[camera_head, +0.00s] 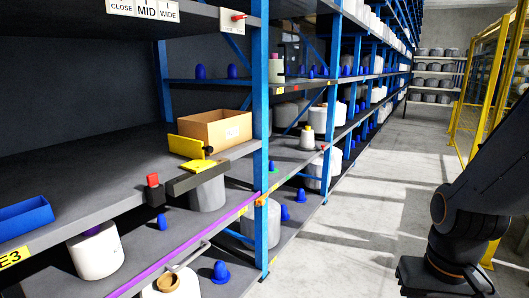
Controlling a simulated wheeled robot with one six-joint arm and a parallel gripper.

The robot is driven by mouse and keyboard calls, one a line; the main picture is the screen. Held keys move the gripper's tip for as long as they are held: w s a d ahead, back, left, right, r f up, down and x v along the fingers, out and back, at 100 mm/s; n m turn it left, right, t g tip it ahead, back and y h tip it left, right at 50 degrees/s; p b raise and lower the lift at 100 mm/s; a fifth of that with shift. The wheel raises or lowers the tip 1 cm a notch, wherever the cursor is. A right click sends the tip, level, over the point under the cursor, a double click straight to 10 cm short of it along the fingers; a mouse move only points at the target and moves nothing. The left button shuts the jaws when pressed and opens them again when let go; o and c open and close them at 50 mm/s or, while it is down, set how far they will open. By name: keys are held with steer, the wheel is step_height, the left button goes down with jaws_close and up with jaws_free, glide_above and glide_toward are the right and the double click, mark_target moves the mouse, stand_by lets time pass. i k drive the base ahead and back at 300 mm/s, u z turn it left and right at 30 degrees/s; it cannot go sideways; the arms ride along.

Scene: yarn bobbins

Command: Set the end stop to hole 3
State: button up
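A yellow plate with a small dark knob (188,147), which looks like the end stop, stands at the far part of a dark grey bar (198,179). The bar sits at the front edge of the middle shelf (95,183). A red block on a dark base (153,188) is at the bar's near left end. Holes and their numbers are too small to make out, so I cannot tell which hole the yellow plate is at. My dark arm shows at the right, over the aisle, well apart from the bar. My gripper is not in view.
An open cardboard box (214,130) stands just behind the yellow plate. A blue bin (25,217) is at the left. A blue upright post (261,140) rises right of the bar. The aisle floor (365,195) is clear.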

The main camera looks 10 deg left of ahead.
mark_target(193, 148)
steer(key=z, duration=0.55)
steer(key=k, duration=0.75)
steer(key=i, duration=1.35)
steer(key=u, duration=1.5)
steer(key=i, duration=0.85)
steer(key=u, duration=0.8)
